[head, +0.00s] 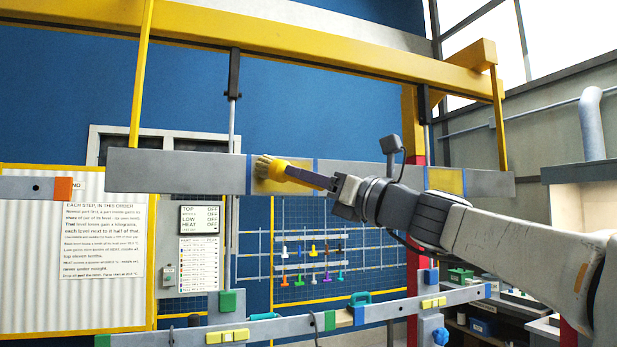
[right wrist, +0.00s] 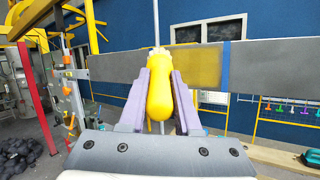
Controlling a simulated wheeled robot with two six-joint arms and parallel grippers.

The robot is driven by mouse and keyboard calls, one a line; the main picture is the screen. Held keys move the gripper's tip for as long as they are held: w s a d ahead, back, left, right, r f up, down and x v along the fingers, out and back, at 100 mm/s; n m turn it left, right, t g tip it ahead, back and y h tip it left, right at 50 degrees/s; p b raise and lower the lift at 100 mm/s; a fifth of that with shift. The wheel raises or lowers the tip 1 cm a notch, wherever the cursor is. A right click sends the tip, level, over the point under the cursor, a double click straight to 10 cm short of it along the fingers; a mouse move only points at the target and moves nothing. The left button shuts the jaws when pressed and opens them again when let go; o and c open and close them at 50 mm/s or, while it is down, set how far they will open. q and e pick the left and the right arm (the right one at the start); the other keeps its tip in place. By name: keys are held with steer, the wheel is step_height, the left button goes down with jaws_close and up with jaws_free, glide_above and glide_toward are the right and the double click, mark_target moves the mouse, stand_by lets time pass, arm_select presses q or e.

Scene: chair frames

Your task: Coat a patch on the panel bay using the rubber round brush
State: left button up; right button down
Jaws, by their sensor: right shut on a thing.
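My right gripper (head: 312,179) reaches in from the right in the head view and is shut on the round brush (head: 272,169). The brush has a yellow body and pale bristles pointing left toward the long grey panel (head: 180,172). In the right wrist view the yellow brush handle (right wrist: 159,102) sits between the two purple fingers, bristles away from me. The bristles overlap a yellow-coated patch (head: 240,175) in a blue-edged bay of the panel; I cannot tell whether they touch it. The patch also shows in the right wrist view (right wrist: 205,66). My left gripper is not in view.
A second yellowish patch (head: 445,181) lies farther right on the panel, behind my right arm. A lower grey rail (head: 270,328) with coloured clamps runs below. A yellow overhead beam (head: 300,57) and thin hanging posts stand around the panel.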

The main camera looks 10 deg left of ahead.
steer(key=shift+s+a, duration=0.5)
steer(key=shift+a, duration=0.25)
steer(key=shift+s+d+b, duration=0.4)
steer(key=shift+s+d, duration=0.15)
steer(key=shift+s, duration=0.25)
steer(key=shift+s+d+b, duration=0.45)
steer(key=shift+s+d, duration=0.15)
steer(key=shift+s, duration=0.25)
steer(key=shift+s+d+b, duration=0.4)
steer(key=shift+s+d, duration=0.15)
steer(key=shift+s, duration=0.25)
steer(key=shift+s, duration=0.1)
steer(key=shift+s+d+b, duration=0.45)
steer(key=shift+s+d, duration=0.35)
steer(key=shift+s, duration=0.35)
